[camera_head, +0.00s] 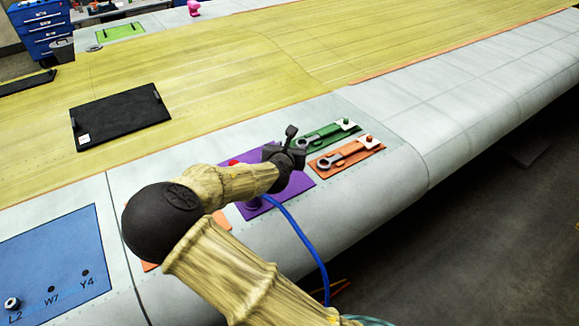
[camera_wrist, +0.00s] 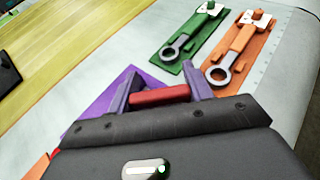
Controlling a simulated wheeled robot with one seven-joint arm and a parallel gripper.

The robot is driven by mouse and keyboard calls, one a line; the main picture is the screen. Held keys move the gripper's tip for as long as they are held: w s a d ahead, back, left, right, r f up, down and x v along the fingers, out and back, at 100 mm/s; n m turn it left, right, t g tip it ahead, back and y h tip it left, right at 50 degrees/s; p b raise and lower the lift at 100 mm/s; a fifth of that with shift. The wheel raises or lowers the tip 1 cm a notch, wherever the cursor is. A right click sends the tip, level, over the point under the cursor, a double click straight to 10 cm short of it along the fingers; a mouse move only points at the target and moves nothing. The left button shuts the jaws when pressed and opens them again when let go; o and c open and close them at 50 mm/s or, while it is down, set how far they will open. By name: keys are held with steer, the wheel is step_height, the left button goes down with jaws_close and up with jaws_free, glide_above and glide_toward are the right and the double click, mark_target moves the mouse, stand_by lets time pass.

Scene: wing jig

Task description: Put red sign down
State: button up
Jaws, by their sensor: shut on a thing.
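My gripper (camera_wrist: 160,95) is shut on a small red thing (camera_wrist: 160,96), which I take to be the red sign; it lies crosswise between the two fingers in the wrist view. In the head view my gripper (camera_head: 284,152) is over the far right part of a purple mat (camera_head: 295,182) on the grey wing surface. A bit of red (camera_head: 233,162) shows beside my arm there. The purple mat (camera_wrist: 104,100) also shows behind the fingers in the wrist view. Whether the red thing touches the mat, I cannot tell.
A green mat (camera_head: 318,137) and an orange mat (camera_head: 350,155), each with a wrench-like tool, lie just right of my gripper. A blue panel (camera_head: 50,262) is at the lower left. A black panel (camera_head: 120,117) lies on the yellow surface. The wing's edge drops to the floor at right.

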steer(key=shift+f, duration=1.4)
step_height(320, 180, down, 3)
steer(key=shift+w+p, duration=0.15)
steer(key=shift+p, duration=0.55)
steer(key=shift+a+f, duration=0.1)
steer(key=shift+f, duration=0.25)
steer(key=shift+a, duration=0.1)
steer(key=shift+d, duration=0.25)
steer(key=shift+f, duration=0.15)
steer(key=o, duration=1)
steer(key=shift+s, duration=0.2)
steer(key=shift+c, duration=0.2)
